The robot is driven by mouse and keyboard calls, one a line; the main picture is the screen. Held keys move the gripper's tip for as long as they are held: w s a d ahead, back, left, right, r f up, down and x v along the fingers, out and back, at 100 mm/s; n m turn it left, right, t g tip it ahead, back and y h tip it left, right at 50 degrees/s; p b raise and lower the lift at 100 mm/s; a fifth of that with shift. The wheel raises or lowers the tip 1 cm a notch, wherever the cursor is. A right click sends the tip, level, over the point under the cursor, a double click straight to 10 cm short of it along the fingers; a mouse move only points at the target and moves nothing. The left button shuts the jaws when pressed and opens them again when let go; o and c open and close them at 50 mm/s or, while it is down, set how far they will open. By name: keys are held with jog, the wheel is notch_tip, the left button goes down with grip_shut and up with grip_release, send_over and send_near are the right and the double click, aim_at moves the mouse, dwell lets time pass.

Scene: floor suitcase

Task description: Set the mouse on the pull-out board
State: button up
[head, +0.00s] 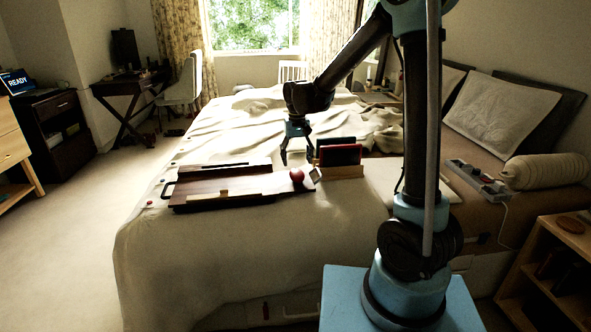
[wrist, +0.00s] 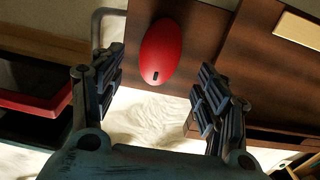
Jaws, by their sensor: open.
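The red mouse (head: 297,175) lies at the right end of a dark wooden lap desk (head: 225,183) on the bed. In the wrist view the mouse (wrist: 160,52) appears to rest on a brown panel, the pull-out board (wrist: 201,32), at the side of the desk's larger surface. My gripper (head: 297,158) is above and just behind the mouse, pointing down. In the wrist view its open fingers (wrist: 160,85) stand apart on either side, with the mouse just past the gap between the tips. Nothing is held. I cannot tell the exact height of the fingertips above the board.
A red-framed tablet (head: 340,155) stands in a light wooden holder (head: 340,172) close to the right of the mouse. A light wooden strip (head: 224,195) lies on the desk. A metal handle (head: 168,187) is at its left end. Rumpled bedding (head: 240,128) lies behind.

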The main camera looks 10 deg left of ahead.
aim_at(297, 172)
notch_tip(297, 172, up, 6)
dwell(0.4)
jog(key=s+d+r+m, duration=0.1)
jog(key=s+d, duration=0.3)
jog(key=d, duration=0.3)
jog(key=s+d+r+t, duration=0.1)
jog(key=s+d, duration=0.3)
jog(key=d, duration=0.4)
jog(key=s+d+r+m, duration=0.1)
jog(key=s+d, duration=0.3)
jog(key=d, duration=0.3)
jog(key=s+d+f, duration=0.5)
jog(key=s, duration=0.2)
jog(key=s+d+f+m+t, duration=0.1)
jog(key=s+d+f, duration=0.4)
jog(key=s, duration=0.3)
jog(key=shift+s+d+f+m, duration=0.2)
jog(key=shift+d+f+m, duration=0.1)
jog(key=shift+d, duration=0.1)
